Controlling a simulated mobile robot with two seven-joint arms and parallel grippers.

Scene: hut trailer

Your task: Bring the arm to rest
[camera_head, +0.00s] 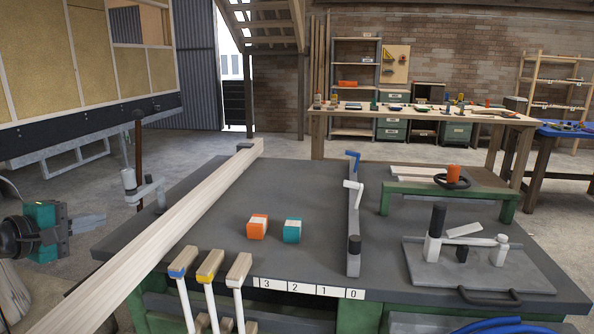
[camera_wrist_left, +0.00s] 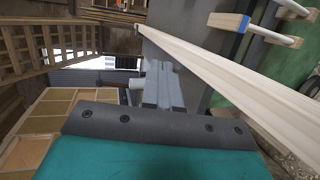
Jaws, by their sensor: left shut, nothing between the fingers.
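My left gripper (camera_head: 88,222) is at the left edge of the head view, level beside the workbench, with its fingers pointing right. It is shut and empty. In the left wrist view its closed fingers (camera_wrist_left: 163,88) show next to the long pale timber beam (camera_wrist_left: 235,75), apart from it as far as I can tell. The beam (camera_head: 185,218) lies across the left side of the dark workbench (camera_head: 330,205) and juts past its front edge. My right gripper is in neither view.
An orange block (camera_head: 257,228) and a teal block (camera_head: 292,231) stand on the bench. Several wooden-ended levers (camera_head: 210,265) rise at its front. A clamp post (camera_head: 138,190) is near the gripper. A grey plate with fittings (camera_head: 475,265) is at right. Open floor lies behind left.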

